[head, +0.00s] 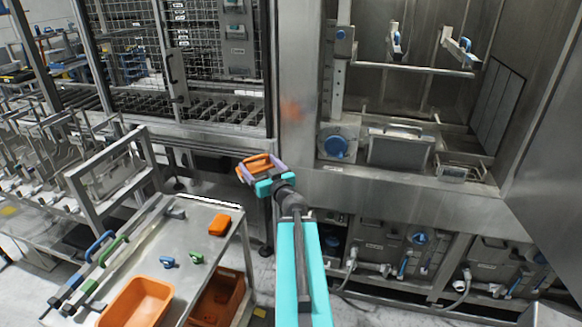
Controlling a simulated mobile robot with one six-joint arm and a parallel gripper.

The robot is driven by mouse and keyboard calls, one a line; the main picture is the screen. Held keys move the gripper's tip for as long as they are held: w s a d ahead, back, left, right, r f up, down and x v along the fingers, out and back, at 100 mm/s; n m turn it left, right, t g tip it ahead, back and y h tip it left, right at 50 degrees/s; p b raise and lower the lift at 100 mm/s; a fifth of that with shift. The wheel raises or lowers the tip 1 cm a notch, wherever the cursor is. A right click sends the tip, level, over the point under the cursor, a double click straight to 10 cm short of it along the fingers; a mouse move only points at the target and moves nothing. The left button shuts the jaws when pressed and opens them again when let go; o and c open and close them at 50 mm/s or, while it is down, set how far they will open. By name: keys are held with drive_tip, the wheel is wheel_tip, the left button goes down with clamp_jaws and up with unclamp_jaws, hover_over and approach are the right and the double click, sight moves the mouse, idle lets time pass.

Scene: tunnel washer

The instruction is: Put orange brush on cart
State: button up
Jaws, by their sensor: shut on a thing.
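My gripper (262,170) is near the middle of the picture, at the end of my outstretched arm. It is shut on an orange brush (257,161), which is held in the air in front of the steel machine. The gripper hides part of the brush. The metal cart (190,236) stands at the lower left, and the brush is above and to the right of its far right corner in the picture. The brush appears apart from the cart.
On the cart lie an orange block-like item (219,224), small blue (168,262) and green (197,258) items, long-handled tools (105,260) and an orange bin (137,302). Another orange bin (220,295) is below. The steel washer (300,140) fills the back.

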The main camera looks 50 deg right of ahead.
drive_tip(key=w+a+f+n+y+b, duration=0.1)
drive_tip(key=w+a+n+y, duration=0.2)
drive_tip(key=a, duration=0.5)
drive_tip(key=w+a+f+n+t+y+b, duration=0.1)
drive_tip(key=w+a+n+y, duration=0.1)
drive_tip(key=w+a+y, duration=0.45)
drive_tip(key=a+f+n+y+b, duration=0.1)
drive_tip(key=a+n+y, duration=0.1)
drive_tip(key=a, duration=0.7)
drive_tip(key=a+f+n+g+y+b, duration=0.1)
drive_tip(key=a+f+n+g+y, duration=0.1)
drive_tip(key=a, duration=0.7)
drive_tip(key=s+a+f+n+g+y+b, duration=0.1)
drive_tip(key=a+f+n+y, duration=0.3)
drive_tip(key=a, duration=0.5)
drive_tip(key=a+f+n+g+y+b, duration=0.1)
drive_tip(key=a+f+n+g+y, duration=0.1)
drive_tip(key=a, duration=0.7)
drive_tip(key=f+g+y, duration=0.1)
drive_tip(key=g+y, duration=0.1)
drive_tip(key=shift+s+n+y+b, duration=0.35)
drive_tip(key=shift+n, duration=0.05)
drive_tip(key=shift+f, duration=0.1)
